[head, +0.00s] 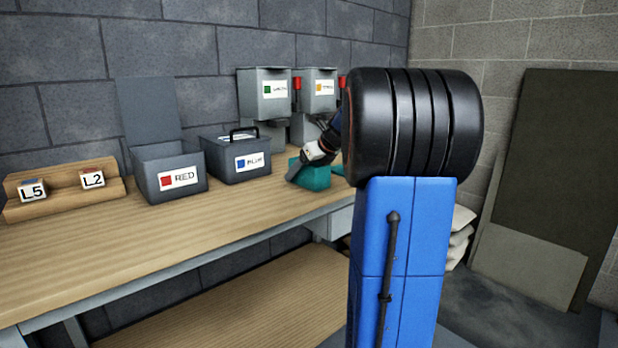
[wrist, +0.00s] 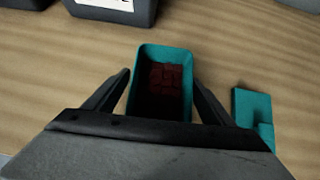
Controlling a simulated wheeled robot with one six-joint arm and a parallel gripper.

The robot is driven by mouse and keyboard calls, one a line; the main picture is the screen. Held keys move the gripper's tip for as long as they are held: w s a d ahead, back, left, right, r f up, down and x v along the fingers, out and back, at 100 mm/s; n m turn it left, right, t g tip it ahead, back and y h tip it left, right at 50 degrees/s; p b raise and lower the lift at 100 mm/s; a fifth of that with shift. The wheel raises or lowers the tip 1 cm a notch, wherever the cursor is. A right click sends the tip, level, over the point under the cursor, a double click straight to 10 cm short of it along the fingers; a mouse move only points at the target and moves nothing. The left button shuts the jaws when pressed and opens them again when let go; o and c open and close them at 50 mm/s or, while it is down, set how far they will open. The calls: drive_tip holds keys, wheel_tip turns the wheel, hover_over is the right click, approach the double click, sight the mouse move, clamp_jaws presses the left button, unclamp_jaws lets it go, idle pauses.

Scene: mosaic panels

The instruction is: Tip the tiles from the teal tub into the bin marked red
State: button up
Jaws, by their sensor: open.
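The teal tub (wrist: 143,98) stands upright on the bench, with dark red tiles (wrist: 167,78) inside. In the head view the tub (head: 318,178) is partly hidden behind my gripper (head: 293,172). In the wrist view my gripper (wrist: 161,80) is open, one finger on each side of the tub; I cannot tell whether either touches it. The grey bin marked RED (head: 152,160) stands on the bench to the left, its lid (head: 149,108) raised and its top open.
The bin marked BLUE (head: 226,168), closed with a handle on top, stands between the RED bin and the tub. A flat teal piece (wrist: 252,107) lies right of the tub. A wooden rack (head: 62,194) holds L5 and L2 blocks. Two labelled grey containers (head: 264,108) (head: 319,101) are on the wall. Front bench is clear.

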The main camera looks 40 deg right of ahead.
drive_tip(key=shift+r, duration=0.1)
drive_tip(key=c, duration=1.7)
